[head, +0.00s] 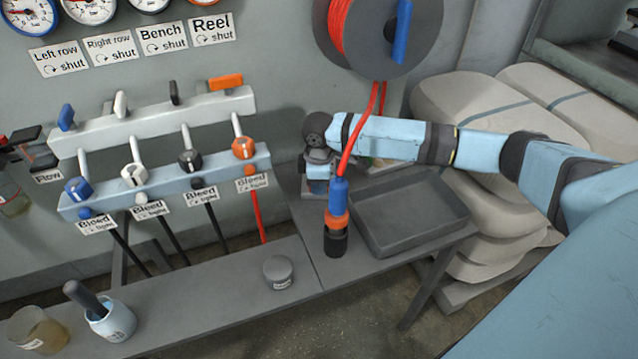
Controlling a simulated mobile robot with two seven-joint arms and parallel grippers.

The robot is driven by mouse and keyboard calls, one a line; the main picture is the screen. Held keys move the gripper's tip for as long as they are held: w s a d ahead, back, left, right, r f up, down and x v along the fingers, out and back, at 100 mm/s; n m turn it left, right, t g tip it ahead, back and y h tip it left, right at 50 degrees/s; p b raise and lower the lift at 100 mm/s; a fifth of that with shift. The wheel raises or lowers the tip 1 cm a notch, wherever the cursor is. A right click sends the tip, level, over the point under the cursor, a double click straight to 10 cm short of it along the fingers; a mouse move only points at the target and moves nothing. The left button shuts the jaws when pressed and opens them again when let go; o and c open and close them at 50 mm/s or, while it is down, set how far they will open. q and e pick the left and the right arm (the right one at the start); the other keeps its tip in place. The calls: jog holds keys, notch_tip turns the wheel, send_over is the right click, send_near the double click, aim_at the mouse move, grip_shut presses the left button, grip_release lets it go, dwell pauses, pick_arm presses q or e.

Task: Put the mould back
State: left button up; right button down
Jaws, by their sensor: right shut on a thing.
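My right arm comes in from the right. Its gripper (318,185) points down over the back of the grey bench, left of the empty tray. It is shut on a small grey thing (308,209) low at the fingers, mostly hidden behind the hanging blue and orange hose tool (338,205). I cannot tell for sure that this thing is the mould, nor whether it touches the bench. My left gripper is not in view.
A dark grey tray (408,218) sits right of the hose tool. A round grey tin (279,272), a blue cup with a dark handle (112,320) and a brownish jar (38,330) stand on the bench (205,300). Valves (160,170) line the wall. Sacks (490,110) are stacked right.

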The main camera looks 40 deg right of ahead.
jog(key=c, duration=1.1)
grip_release()
notch_tip(320, 180, up, 8)
jog(key=shift+f+p, duration=0.1)
jog(key=shift+p, duration=0.6)
jog(key=shift+s+f, duration=0.1)
